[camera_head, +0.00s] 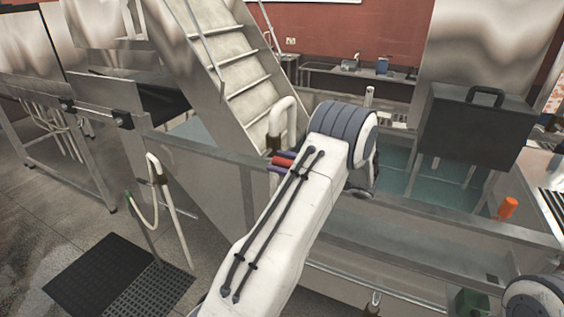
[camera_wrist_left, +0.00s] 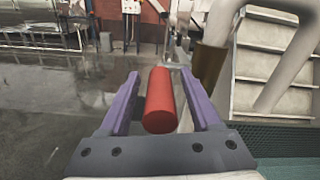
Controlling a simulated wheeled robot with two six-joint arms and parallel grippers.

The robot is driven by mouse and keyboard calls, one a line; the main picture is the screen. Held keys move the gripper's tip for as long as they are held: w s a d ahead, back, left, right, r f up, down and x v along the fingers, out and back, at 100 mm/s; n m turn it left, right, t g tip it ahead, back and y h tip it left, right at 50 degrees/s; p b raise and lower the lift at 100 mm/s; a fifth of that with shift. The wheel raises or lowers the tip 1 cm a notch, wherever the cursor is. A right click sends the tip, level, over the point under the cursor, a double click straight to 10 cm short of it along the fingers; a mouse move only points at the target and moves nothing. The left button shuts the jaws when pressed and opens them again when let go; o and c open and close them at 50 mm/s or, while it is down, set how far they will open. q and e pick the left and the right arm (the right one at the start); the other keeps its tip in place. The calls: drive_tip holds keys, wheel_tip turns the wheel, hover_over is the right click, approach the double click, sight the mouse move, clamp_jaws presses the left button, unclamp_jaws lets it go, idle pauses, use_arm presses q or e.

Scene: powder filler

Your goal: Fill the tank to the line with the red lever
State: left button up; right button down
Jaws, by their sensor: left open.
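The red lever (camera_head: 282,161) shows as a short red handle at the tip of my left gripper (camera_head: 279,163). In the left wrist view the red lever (camera_wrist_left: 159,100) is a red cylinder between the two purple fingers of the left gripper (camera_wrist_left: 160,74). The fingers are open, with a gap on each side of the handle. The lever's mount is hidden. The steel tank (camera_head: 470,222) is at the centre right, with blue-green liquid (camera_head: 395,172) visible inside. I cannot make out a fill line. My right gripper is out of view.
A white curved pipe (camera_head: 283,118) and steel stairs (camera_head: 235,75) stand close beyond the left gripper. A dark box with a handle (camera_head: 477,122) stands at the right, near an orange knob (camera_head: 508,207). A hose stand (camera_head: 157,180) and black mats (camera_head: 100,275) are at the left.

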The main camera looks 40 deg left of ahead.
use_arm(q)
clamp_jaws()
idle(1.3)
